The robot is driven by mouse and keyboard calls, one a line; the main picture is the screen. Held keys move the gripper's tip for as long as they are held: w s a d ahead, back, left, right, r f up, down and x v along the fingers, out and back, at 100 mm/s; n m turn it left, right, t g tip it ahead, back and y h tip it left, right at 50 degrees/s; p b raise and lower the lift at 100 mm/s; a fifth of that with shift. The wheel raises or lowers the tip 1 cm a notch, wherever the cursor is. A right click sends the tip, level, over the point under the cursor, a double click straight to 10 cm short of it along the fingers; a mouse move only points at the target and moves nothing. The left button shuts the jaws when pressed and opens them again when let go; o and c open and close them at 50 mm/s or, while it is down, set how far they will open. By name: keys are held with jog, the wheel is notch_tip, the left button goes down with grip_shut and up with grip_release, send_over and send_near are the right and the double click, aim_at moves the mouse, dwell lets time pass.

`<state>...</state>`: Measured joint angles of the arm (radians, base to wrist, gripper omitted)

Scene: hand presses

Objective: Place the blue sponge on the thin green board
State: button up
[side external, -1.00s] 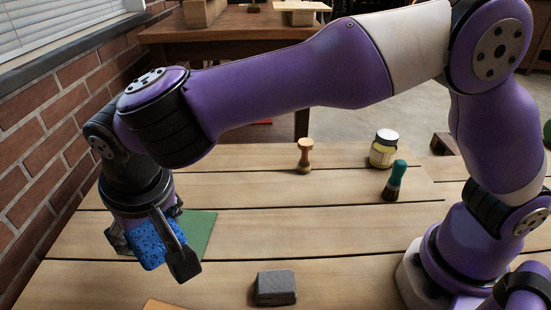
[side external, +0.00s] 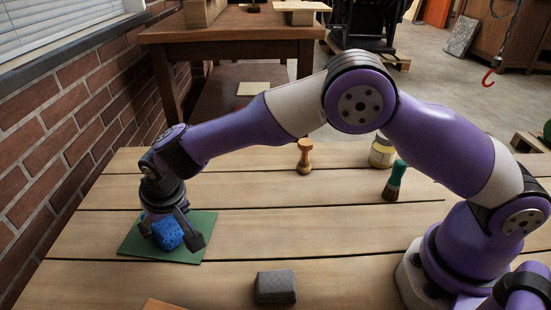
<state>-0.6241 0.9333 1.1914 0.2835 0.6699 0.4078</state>
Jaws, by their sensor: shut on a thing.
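The blue sponge (side external: 168,233) is between the fingers of my gripper (side external: 174,232), at the left of the table in the side external view. My gripper is shut on it and points down. The thin green board (side external: 196,252) lies flat on the table under the gripper and sponge. The sponge is over the board, low and close to its surface. I cannot tell whether it touches the board. One finger partly covers the sponge's right side.
A grey block (side external: 276,287) lies at the front middle of the wooden table (side external: 330,235). A wooden stamp-like tool (side external: 304,157), a yellow jar (side external: 381,153) and a teal-handled brush (side external: 395,182) stand further back. A brick wall (side external: 60,150) is at the left.

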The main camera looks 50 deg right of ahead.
jog(key=shift+f, duration=0.15)
jog(key=o, duration=0.8)
jog(key=v, duration=1.2)
jog(key=s+d+r, duration=0.2)
jog(key=d+r, duration=0.4)
jog(key=d, duration=0.4)
jog(key=shift+t, duration=0.6)
jog(key=s+d, duration=0.4)
jog(key=s, duration=0.1)
jog(key=s+d, duration=0.9)
jog(key=s, duration=0.2)
jog(key=shift+d+f, duration=0.15)
jog(key=shift+d, duration=0.2)
